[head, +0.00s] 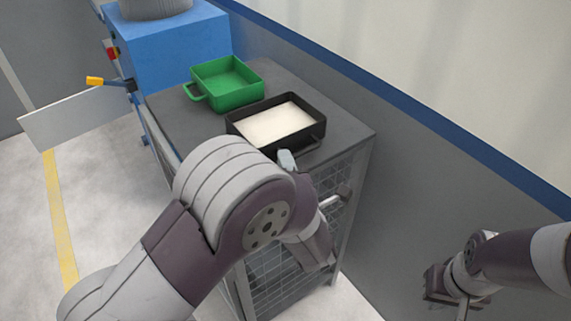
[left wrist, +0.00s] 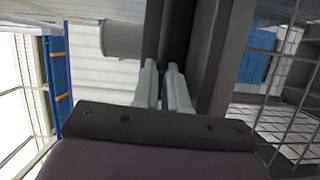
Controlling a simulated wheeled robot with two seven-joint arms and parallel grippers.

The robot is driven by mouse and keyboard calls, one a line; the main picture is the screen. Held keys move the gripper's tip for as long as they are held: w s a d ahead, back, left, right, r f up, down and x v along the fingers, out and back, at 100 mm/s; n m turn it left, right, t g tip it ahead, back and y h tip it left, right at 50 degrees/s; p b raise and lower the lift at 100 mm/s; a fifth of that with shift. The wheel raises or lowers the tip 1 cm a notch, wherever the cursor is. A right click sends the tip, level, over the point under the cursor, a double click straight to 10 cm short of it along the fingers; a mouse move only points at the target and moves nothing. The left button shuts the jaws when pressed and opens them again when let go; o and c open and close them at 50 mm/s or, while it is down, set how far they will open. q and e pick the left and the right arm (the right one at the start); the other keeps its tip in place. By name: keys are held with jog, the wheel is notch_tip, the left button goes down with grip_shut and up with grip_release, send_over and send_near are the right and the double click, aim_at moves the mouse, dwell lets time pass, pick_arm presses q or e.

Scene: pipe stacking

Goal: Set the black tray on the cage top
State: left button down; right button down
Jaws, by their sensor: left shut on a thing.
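The black tray (head: 311,133), with a pale white filling, is over the front right part of the grey cage top (head: 342,132). It looks level; I cannot tell whether its whole base touches the top. My left gripper (head: 288,159) is at the tray's near side and shut on it. In the left wrist view, the light fingers of my left gripper (left wrist: 164,80) close on a dark edge. My left arm hides part of the tray's near side and the cage front. My right gripper (head: 440,286) hangs at the lower right, away from the tray; its jaws are unclear.
A green tray (head: 228,84) with a side handle stands on the cage top behind the black tray. A blue machine (head: 175,48) stands at the back left. A grey wall (head: 420,185) with a blue stripe runs along the right. Pale floor lies left.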

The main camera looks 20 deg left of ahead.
pick_arm(q)
jog(key=shift+s, duration=0.1)
jog(key=c, duration=1.2)
grip_release()
jog(key=shift+o, duration=0.2)
jog(key=shift+r, duration=0.2)
jog(key=v, duration=1.1)
jog(key=w+d+f+m+g+h, duration=0.35)
jog(key=w+f+m+h, duration=0.35)
jog(key=m, duration=0.4)
jog(key=s+a+f+m+g+h, duration=0.1)
jog(key=s+a+f+m+g, duration=0.2)
jog(key=s+a+m+g, duration=0.7)
jog(key=s+a+m, duration=0.1)
jog(key=s+m, duration=0.2)
jog(key=s, duration=0.1)
jog(key=shift+a+g+h, duration=0.3)
jog(key=shift+g+h, duration=0.05)
jog(key=shift+h, duration=0.05)
